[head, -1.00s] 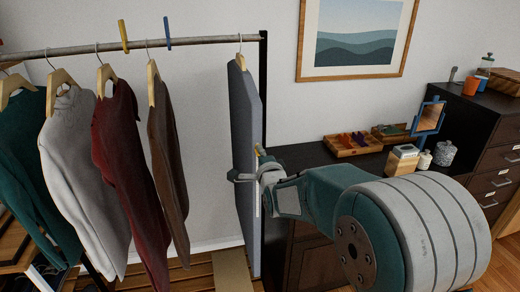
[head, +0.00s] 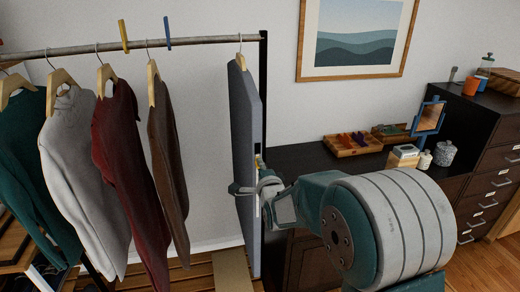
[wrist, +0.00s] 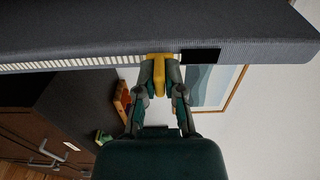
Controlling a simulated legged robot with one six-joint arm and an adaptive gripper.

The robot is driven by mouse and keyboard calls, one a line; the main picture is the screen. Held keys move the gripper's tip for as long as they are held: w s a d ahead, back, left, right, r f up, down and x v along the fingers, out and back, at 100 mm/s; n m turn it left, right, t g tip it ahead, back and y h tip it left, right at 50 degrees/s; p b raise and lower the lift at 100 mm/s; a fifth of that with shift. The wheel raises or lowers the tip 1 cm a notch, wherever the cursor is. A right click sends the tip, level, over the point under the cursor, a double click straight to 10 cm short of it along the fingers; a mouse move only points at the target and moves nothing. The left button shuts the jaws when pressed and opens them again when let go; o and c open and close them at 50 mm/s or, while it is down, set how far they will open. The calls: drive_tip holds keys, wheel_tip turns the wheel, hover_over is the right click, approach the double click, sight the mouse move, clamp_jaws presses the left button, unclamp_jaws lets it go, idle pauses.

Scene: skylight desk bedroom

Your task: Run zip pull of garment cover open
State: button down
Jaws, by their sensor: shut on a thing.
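The grey-blue garment cover (head: 245,110) hangs on a wooden hanger at the right end of the rail. My gripper (head: 256,188) is at the cover's front edge, about two thirds of the way down. In the wrist view the cover (wrist: 150,28) spans the top. My gripper (wrist: 160,82) is shut on the yellow zip pull (wrist: 157,64) there. Pale zip teeth (wrist: 75,65) run left from the pull. A short black strip (wrist: 200,58), seemingly an open slit, lies just right of it, on the upper side. Plain grey cloth continues beyond the strip.
Several garments, including a dark red one (head: 122,140), hang left of the cover with a gap between. A dark dresser (head: 300,158) with a wooden tray (head: 350,146) stands behind and right of my arm. A framed picture (head: 352,38) is on the wall.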

drive_tip(key=shift+f, duration=0.2)
hover_over(258, 205)
drive_tip(key=s, duration=0.4)
drive_tip(key=shift+w+d+f, duration=0.1)
drive_tip(key=shift+d+f, duration=0.05)
drive_tip(key=shift+f, duration=0.85)
drive_tip(key=shift+w+d+f, duration=0.1)
drive_tip(key=shift+d+f, duration=0.05)
drive_tip(key=shift+f, duration=0.8)
drive_tip(key=shift+w+d+f, duration=0.1)
drive_tip(key=shift+d+f, duration=0.05)
drive_tip(key=shift+f, duration=0.95)
drive_tip(key=shift+f, duration=2.9)
drive_tip(key=shift+f, duration=3.1)
